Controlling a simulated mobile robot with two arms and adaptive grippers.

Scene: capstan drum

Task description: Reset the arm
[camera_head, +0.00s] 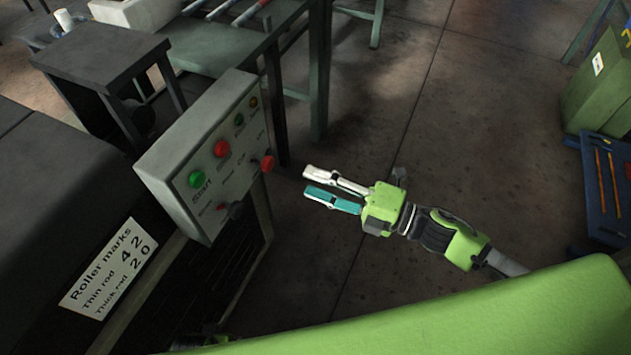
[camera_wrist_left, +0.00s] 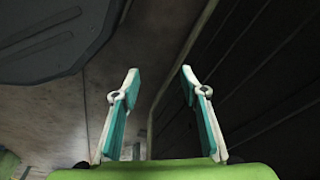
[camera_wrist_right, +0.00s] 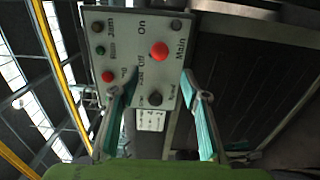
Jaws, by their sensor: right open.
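My right gripper (camera_head: 334,190) is open and empty in the head view, in the air to the right of the grey control box. Its two teal-lined fingers point left toward the box; in the right wrist view (camera_wrist_right: 160,112) the control box (camera_wrist_right: 132,50) lies ahead beyond the fingertips. My left gripper (camera_wrist_left: 158,88) shows in the left wrist view, its fingers apart with nothing between them, above a floor strip beside a dark slatted panel. In the head view the left gripper is not clearly seen.
The control box (camera_head: 176,150) carries a green Start button (camera_head: 197,179), red buttons and knobs. A sign, "Roller marks" (camera_head: 108,268), is on the dark machine at left. A dark small table (camera_head: 100,60) and a workbench (camera_head: 225,45) stand behind. A blue tray (camera_head: 610,190) is at right. Middle floor is clear.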

